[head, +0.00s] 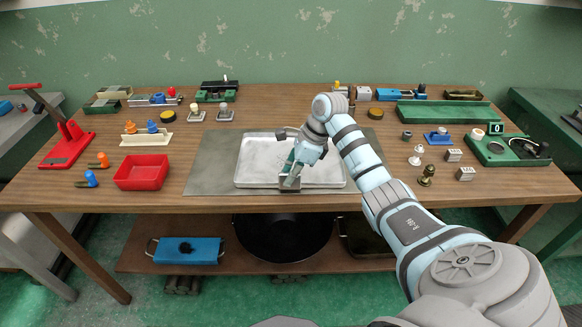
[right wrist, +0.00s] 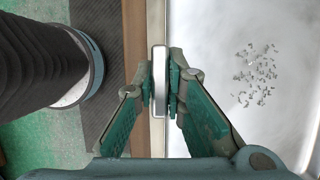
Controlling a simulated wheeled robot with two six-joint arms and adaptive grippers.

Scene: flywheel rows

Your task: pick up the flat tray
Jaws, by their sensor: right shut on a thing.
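The flat tray (head: 258,165) is pale metal with a low rim and lies over the grey mat in the middle of the workbench. My right gripper (head: 290,182) reaches down to the middle of its near rim. In the right wrist view the two green fingers (right wrist: 160,82) are closed on the rim, one on each side. The tray's floor (right wrist: 215,35) shows there with small metal shavings on it. The tray looks level; I cannot tell whether it touches the mat. My left gripper is not in view.
The grey mat (head: 208,172) lies under the tray. A red bin (head: 142,172) stands to its left. Several small parts, a brass piece (head: 427,176) and a green tray (head: 437,113) are to the right. A lower shelf holds a blue box (head: 188,250) and a black basin (head: 283,243).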

